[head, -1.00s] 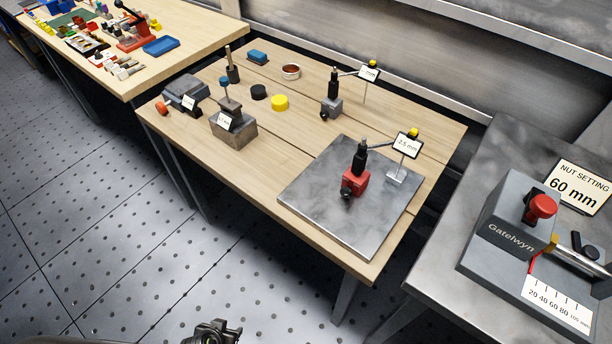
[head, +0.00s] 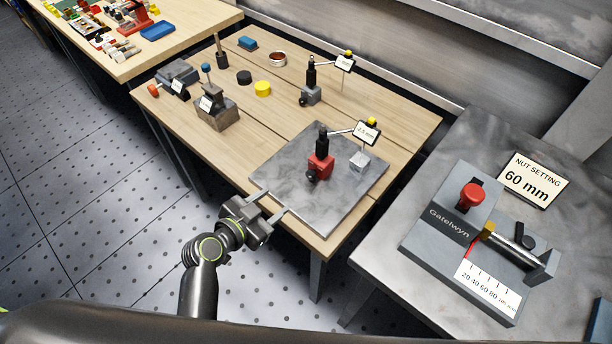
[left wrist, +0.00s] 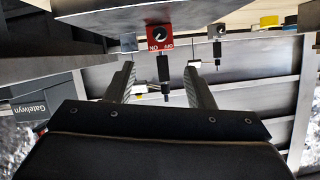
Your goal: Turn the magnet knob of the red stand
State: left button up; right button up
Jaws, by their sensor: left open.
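The red stand (head: 321,167) is a red block with a black post on the grey metal plate (head: 275,165). Its black magnet knob (head: 312,176) is on the side facing my arm. In the left wrist view, which looks upside down, the knob (left wrist: 160,34) sits on the red face between ON and OFF labels. My left gripper (head: 268,206) is open and empty at the plate's near left edge, short of the stand and apart from it. Its two fingers (left wrist: 160,82) also show in the left wrist view. My right gripper is out of view.
A silver block (head: 359,161) stands right of the red stand, near a 2.5 mm card (head: 367,132). A second, grey stand (head: 311,94) is farther back. A grey Gatelwyn device (head: 450,220) occupies the right table. The plate in front of the red stand is clear.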

aim_at(308, 176)
pick_arm(q)
jog(key=p+x, duration=0.1)
jog(key=x, duration=1.3)
jog(key=shift+p, duration=0.3)
jog(key=shift+w+d+f, duration=0.25)
jog(key=shift+w+d, duration=0.05)
jog(key=shift+w, duration=0.2)
jog(key=c, duration=1)
jog(key=n+h+b, duration=0.1)
jog(key=n+g+b, duration=0.1)
jog(key=shift+w+a+f+n+h+b, duration=0.1)
jog(key=shift+a+f+n+h+b, duration=0.05)
jog(key=shift+n+h+b, duration=0.25)
jog(key=shift+n+g+h+b, duration=0.3)
jog(key=shift+n+b, duration=0.15)
jog(key=shift+n, duration=0.05)
jog(key=shift+r, duration=0.2)
jog(key=o, duration=1)
